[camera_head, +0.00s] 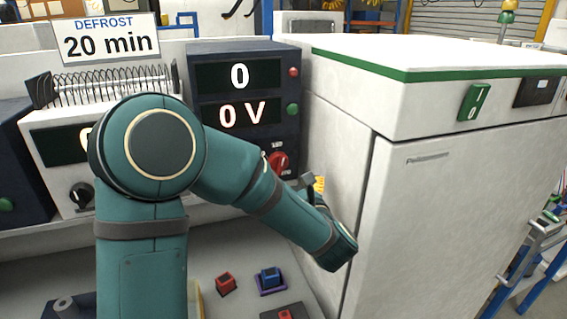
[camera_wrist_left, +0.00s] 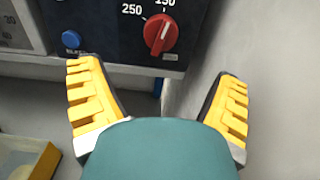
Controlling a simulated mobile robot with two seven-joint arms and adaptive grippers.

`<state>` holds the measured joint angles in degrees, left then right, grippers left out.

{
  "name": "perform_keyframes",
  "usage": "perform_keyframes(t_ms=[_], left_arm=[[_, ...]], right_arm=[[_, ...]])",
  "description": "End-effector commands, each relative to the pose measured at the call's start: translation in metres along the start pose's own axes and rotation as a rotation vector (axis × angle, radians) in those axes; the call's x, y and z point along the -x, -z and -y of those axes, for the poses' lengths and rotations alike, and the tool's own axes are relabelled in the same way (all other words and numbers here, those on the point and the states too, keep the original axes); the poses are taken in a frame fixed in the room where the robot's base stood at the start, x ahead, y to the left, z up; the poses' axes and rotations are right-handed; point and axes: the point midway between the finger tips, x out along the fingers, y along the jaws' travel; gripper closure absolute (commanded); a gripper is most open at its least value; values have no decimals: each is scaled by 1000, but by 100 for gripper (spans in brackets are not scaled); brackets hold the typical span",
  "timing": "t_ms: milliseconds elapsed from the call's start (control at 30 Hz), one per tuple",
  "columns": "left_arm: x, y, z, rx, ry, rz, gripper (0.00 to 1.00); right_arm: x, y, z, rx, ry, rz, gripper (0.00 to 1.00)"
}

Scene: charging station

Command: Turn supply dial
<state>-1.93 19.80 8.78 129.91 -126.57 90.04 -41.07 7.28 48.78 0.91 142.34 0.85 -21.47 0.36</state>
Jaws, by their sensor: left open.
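The supply unit (camera_head: 243,141) is a dark box at the back, with displays reading 0 and 0 V. Its red dial (camera_head: 279,161) is low on the right of the front panel, partly hidden by my left arm. In the left wrist view the red dial (camera_wrist_left: 160,34) shows whole, with a white pointer line and a scale with 250 beside it. My left gripper (camera_wrist_left: 157,75) is open and empty, its yellow fingers wide apart. The dial lies beyond the fingertips, between them in the picture, and is not touched. In the head view my left arm mostly hides this gripper.
A tall white cabinet (camera_head: 450,215) with a green trim stands close on the right. A white unit with a black knob (camera_head: 81,195) stands at the left. A red block (camera_head: 226,284) and a blue block (camera_head: 270,278) sit on the grey bench. A blue button (camera_wrist_left: 71,39) is left of the dial.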

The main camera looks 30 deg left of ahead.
Motion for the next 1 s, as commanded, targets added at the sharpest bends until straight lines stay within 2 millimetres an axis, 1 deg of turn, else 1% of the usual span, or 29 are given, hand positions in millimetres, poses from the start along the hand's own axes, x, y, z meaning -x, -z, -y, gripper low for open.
perform_keyframes(t_ms=[33, 300, 500, 700, 1000], left_arm=[[-11, 0, -1, 0, -5, -1, 10], [-65, 0, -1, 1, -5, -1, 10], [-94, 0, 0, 0, -3, -1, 10], [-107, 0, 0, 0, -1, -1, 10], [-109, 0, 0, 1, 0, 0, 10]], right_arm=[[1, 1, 0, 0, 0, -1, 10], [5, 2, 2, -2, -1, -5, 10], [7, 4, 2, -2, -1, -7, 10], [8, 4, 3, -2, -1, -7, 10], [8, 4, 3, -2, 0, -7, 10]])
